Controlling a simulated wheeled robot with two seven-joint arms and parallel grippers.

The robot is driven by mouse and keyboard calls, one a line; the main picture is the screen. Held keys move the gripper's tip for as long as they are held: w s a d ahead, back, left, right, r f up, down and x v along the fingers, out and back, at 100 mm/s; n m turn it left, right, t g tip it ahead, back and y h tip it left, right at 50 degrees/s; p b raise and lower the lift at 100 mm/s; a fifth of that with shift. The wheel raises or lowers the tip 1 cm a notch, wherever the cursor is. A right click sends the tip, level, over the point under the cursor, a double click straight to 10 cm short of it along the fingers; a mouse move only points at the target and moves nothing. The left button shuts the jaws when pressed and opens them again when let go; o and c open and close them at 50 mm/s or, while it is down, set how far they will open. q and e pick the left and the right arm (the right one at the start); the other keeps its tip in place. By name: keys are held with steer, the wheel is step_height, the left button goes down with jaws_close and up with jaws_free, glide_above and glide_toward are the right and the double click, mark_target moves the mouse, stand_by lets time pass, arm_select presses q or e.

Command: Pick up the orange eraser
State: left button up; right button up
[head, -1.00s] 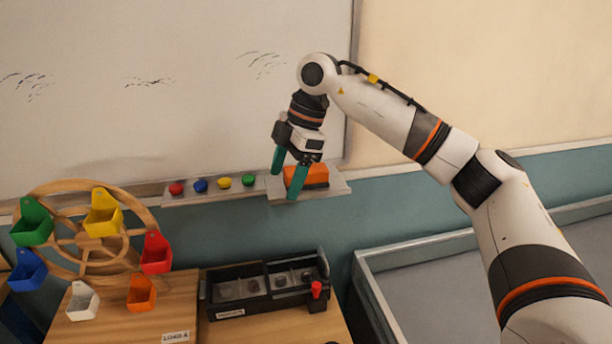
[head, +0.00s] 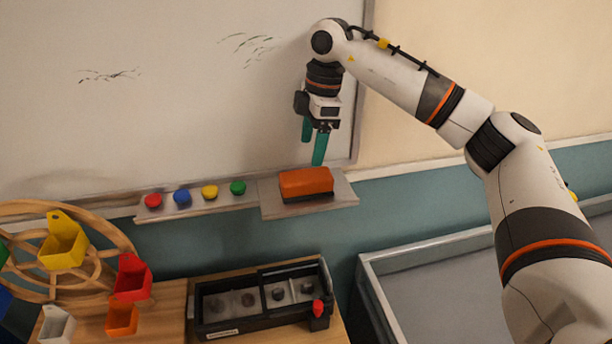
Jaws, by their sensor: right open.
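The orange eraser (head: 306,182) has a dark underside and lies on the wider right end of the whiteboard's ledge (head: 338,196). My right gripper (head: 313,150) has teal fingers that point down. It is open and empty, above and apart from the eraser in the picture. Its exact distance in front of the board cannot be told. My left gripper is not in view.
Red, blue, yellow and green magnets (head: 209,192) sit on the ledge left of the eraser. The whiteboard (head: 180,120) rises behind. Below are a wooden wheel with coloured buckets (head: 63,246), a black divided box (head: 262,298) and a grey-walled table (head: 430,285) at right.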

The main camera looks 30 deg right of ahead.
mark_target(307, 175)
steer(key=shift+s+a+f+p, duration=0.15)
steer(key=shift+a+f+p, duration=0.05)
steer(key=shift+f, duration=0.35)
steer(key=shift+s+a+f+p, duration=0.15)
steer(key=shift+f, duration=0.75)
steer(key=shift+w+f, duration=0.15)
steer(key=shift+f, duration=0.15)
steer(key=f+p, duration=0.1)
steer(key=f, duration=0.1)
steer(key=a+f+p, duration=0.1)
steer(key=f, duration=0.1)
steer(key=shift+f+p, duration=0.15)
steer(key=shift+p, duration=0.2)
steer(key=shift+f, duration=0.3)
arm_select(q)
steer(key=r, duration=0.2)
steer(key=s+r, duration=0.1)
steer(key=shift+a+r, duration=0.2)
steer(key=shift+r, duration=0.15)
arm_select(e)
steer(key=c, duration=1)
steer(key=shift+o, duration=0.2)
